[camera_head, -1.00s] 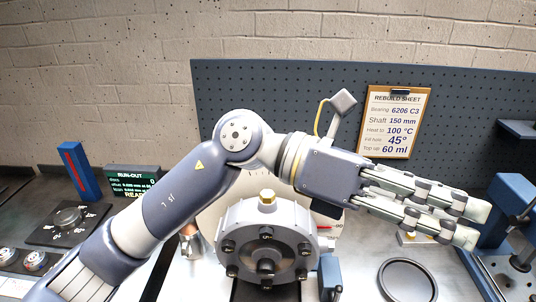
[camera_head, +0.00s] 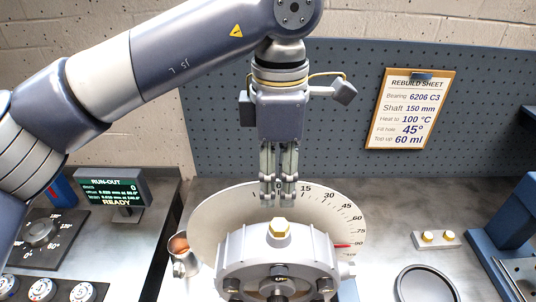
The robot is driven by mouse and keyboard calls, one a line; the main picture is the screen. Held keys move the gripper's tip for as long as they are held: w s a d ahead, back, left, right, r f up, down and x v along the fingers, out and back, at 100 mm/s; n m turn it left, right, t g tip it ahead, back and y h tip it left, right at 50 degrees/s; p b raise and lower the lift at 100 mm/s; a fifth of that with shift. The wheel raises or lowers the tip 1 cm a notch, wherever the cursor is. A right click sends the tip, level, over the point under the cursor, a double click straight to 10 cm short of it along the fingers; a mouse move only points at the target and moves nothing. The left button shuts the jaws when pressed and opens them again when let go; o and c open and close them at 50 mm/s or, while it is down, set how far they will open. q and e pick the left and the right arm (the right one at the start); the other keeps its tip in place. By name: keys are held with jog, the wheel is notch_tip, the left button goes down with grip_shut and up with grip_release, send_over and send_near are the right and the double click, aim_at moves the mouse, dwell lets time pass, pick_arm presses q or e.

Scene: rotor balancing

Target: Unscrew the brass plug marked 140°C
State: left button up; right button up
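A brass hex plug (camera_head: 280,228) sits on top of the grey round housing (camera_head: 240,252) at the bottom centre. Two more brass plugs stand on a small plate at the right, a left one (camera_head: 428,236) and a right one (camera_head: 448,236). No 140°C mark can be read on any of them. My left gripper (camera_head: 278,203) points straight down in front of the dial, just above the housing's plug in the picture and apart from it. Its fingers lie close together with a narrow gap and hold nothing visible. My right gripper is out of view.
A white dial (camera_head: 215,220) with a red pointer stands behind the housing. A metal jug (camera_head: 184,262) is at its left, and a run-out display (camera_head: 113,195) reads READY. A black ring (camera_head: 425,288) and a blue press (camera_head: 512,225) are at the right.

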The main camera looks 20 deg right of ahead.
aim_at(279, 224)
pick_arm(q)
jog(key=shift+s, duration=0.2)
jog(key=shift+s+f+b, duration=0.25)
jog(key=shift+s+b, duration=0.05)
jog(key=shift+s, duration=0.2)
jog(key=shift+s+f+b, duration=0.25)
jog(key=shift+s+b, duration=0.05)
jog(key=shift+s, duration=0.2)
notch_tip(279, 224, down, 2)
jog(key=shift+s+b, duration=0.1)
jog(key=shift+b, duration=0.65)
jog(key=f+b, duration=0.1)
jog(key=w+f+b, duration=0.1)
jog(key=shift+f, duration=0.4)
jog(key=shift+s+f+b, duration=0.1)
jog(key=shift+f+b, duration=0.55)
jog(key=shift+f, duration=0.15)
jog(key=c, duration=0.9)
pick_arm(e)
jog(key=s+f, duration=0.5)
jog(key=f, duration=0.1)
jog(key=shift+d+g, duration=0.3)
